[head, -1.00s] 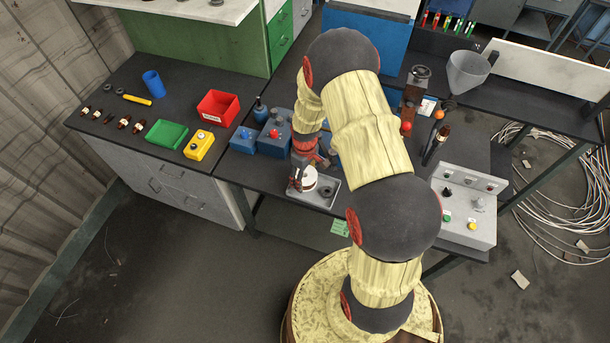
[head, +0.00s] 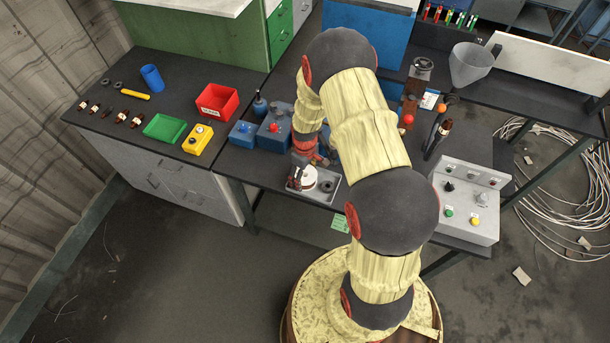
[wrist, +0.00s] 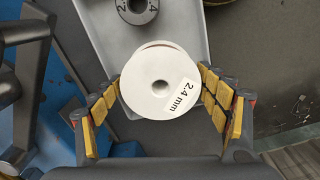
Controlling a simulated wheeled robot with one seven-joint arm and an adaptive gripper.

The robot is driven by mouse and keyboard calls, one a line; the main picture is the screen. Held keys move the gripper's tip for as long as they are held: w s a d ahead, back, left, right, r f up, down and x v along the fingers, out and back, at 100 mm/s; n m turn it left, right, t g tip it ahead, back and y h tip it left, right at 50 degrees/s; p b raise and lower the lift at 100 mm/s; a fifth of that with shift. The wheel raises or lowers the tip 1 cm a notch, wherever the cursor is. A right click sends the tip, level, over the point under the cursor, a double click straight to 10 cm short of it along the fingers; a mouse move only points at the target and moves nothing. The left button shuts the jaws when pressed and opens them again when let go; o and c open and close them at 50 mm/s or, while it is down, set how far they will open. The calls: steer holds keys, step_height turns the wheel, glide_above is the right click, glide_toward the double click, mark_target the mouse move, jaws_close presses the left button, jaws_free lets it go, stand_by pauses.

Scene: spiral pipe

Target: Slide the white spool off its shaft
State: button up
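The white spool (wrist: 175,62), labelled 2.4 mm, faces the camera in the wrist view. It also shows at the front of the bench in the head view (head: 308,181), at the left of a grey tray (head: 318,201). My gripper (wrist: 160,85) has its yellow-padded fingers on both sides of the spool, with the fingertips against its rim. It looks shut on the spool. The spool's centre hole shows; I cannot make out a shaft, and what lies behind the spool is hidden. In the head view my arm partly covers this spot.
A dark grey ring marked 2.4 (wrist: 137,8) lies in the tray beside the spool. Blue boxes (head: 273,135) stand behind to the left. A grey control box (head: 464,200) stands to the right.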

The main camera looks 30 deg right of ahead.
steer(key=shift+o, duration=1)
steer(key=shift+s+f, duration=0.1)
step_height(320, 180, up, 12)
